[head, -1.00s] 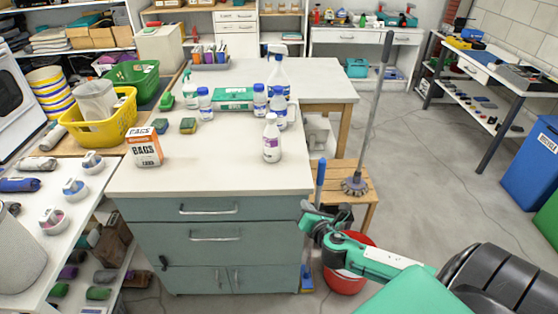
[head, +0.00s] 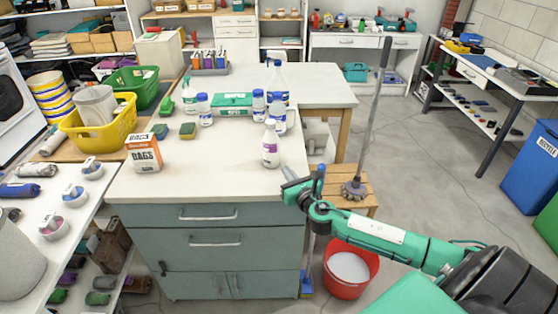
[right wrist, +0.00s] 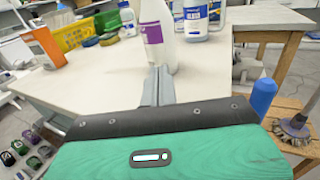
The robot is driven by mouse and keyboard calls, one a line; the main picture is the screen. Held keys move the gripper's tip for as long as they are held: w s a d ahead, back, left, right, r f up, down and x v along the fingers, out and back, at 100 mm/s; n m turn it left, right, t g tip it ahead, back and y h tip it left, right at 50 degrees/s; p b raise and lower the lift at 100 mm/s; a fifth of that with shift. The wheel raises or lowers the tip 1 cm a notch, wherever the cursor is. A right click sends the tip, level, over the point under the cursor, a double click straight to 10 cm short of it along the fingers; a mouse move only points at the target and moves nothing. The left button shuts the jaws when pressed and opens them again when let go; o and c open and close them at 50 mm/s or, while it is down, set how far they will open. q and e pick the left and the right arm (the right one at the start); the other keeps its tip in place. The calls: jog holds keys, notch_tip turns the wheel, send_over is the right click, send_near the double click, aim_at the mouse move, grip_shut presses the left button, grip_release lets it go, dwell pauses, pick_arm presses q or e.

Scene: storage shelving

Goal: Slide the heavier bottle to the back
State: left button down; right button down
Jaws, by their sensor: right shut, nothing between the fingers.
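A white bottle with a purple label (head: 270,145) stands upright on the white counter top (head: 225,180), near its right front edge. Behind it stand a blue-capped white bottle (head: 279,117), a smaller blue-capped bottle (head: 258,102) and a spray bottle. Which is heavier cannot be seen. My right gripper (head: 287,172) is shut and empty at the counter's right edge, just in front and to the right of the purple-label bottle. In the right wrist view its fingers (right wrist: 159,74) point at the base of that bottle (right wrist: 157,32); contact is unclear. My left gripper is not in view.
A paper bag box (head: 144,153), sponges (head: 187,131) and a green-and-white box (head: 232,101) are on the counter. A yellow basket (head: 98,122) stands left. A stool with a brush (head: 354,190) and a red bucket (head: 350,268) are right. The counter's front middle is clear.

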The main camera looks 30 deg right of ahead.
aim_at(275, 156)
jog(key=w, duration=0.5)
jog(key=shift+d, duration=0.35)
jog(key=shift+w+p, duration=0.3)
jog(key=shift+w, duration=0.3)
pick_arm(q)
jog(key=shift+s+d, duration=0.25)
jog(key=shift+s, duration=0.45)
pick_arm(e)
jog(key=shift+w, duration=0.1)
